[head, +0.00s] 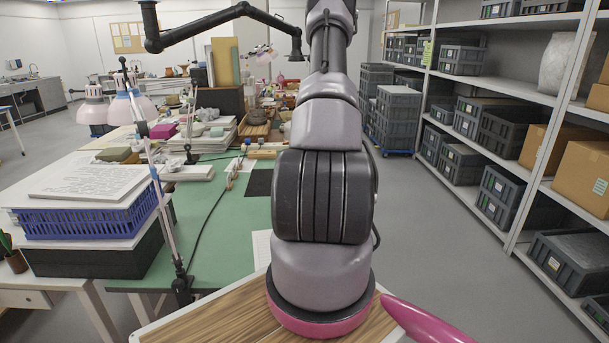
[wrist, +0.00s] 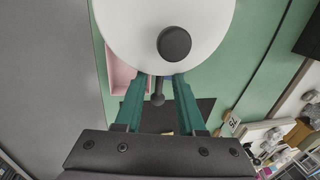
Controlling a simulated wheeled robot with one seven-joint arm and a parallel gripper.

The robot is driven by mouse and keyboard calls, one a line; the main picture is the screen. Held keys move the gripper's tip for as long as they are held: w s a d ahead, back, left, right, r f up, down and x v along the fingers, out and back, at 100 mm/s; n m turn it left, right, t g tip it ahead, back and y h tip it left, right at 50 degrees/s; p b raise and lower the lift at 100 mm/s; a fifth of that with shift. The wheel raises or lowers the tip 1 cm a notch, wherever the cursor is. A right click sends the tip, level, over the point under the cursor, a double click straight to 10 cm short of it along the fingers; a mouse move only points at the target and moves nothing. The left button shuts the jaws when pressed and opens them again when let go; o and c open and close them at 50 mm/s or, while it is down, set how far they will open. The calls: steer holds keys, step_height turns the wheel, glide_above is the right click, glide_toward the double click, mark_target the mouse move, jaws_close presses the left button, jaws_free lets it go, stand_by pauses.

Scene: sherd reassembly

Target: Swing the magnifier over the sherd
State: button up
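In the wrist view, a large white disc with a dark round knob (wrist: 174,43) fills the top; it looks like the magnifier head (wrist: 125,30) seen from above. A short dark handle with a ball end (wrist: 158,98) sticks out from its near edge. My gripper (wrist: 159,80) has its two teal fingers apart, one on each side of this handle, with a gap visible on both sides. The fingertips reach to the disc's edge. I cannot make out a sherd. In the head view my arm hides my gripper and the magnifier head.
A green-topped table (head: 212,240) lies left of my arm, with a dark mat (head: 258,182) on it. A pink tray (wrist: 122,77) lies partly under the disc. A blue crate (head: 85,222), lamps (head: 132,108) and stacked papers crowd the left. Shelves (head: 500,170) stand right, beyond open floor.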

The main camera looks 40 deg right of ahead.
stand_by(0.3)
step_height(320, 180, up, 10)
steer(key=s+d, duration=0.1)
steer(key=shift+d+r, duration=0.25)
steer(key=shift+d, duration=0.1)
steer(key=shift+s, duration=0.1)
